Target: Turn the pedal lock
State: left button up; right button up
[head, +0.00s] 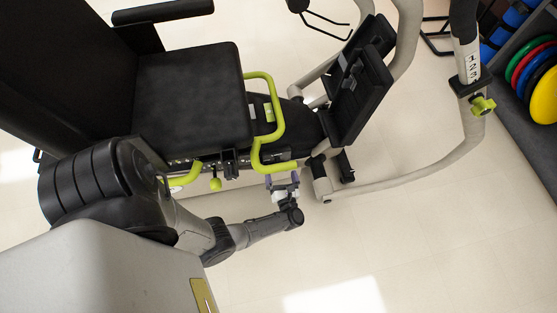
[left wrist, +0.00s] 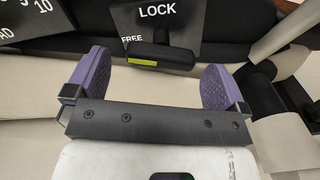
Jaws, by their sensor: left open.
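The pedal lock shows in the left wrist view as a black T-shaped handle (left wrist: 162,52) on a dark plate (left wrist: 190,18) marked LOCK and FREE. A yellow-green strip lies along the left part of its crossbar, just below the word FREE. My left gripper (left wrist: 156,64) is open, with one purple finger on each side of the handle and gaps between. I cannot tell how deep the fingers reach. In the head view my left gripper (head: 282,181) is beside the machine's near side, below the black rail; the lock is too small to make out there. My right gripper is not in view.
The stepper's black seat (head: 190,97) and a yellow-green bar (head: 277,110) lie up and left of my left gripper. Pedals (head: 360,82) stand to the upper right. A curved pale frame tube (head: 425,178) runs at the right. The floor (head: 400,255) below is clear.

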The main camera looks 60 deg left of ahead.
pick_arm(q)
jog(key=x, duration=0.3)
jog(key=shift+w+a+b, duration=0.3)
jog(key=shift+b, duration=0.05)
jog(key=shift+x, duration=0.9)
jog(key=c, duration=0.8)
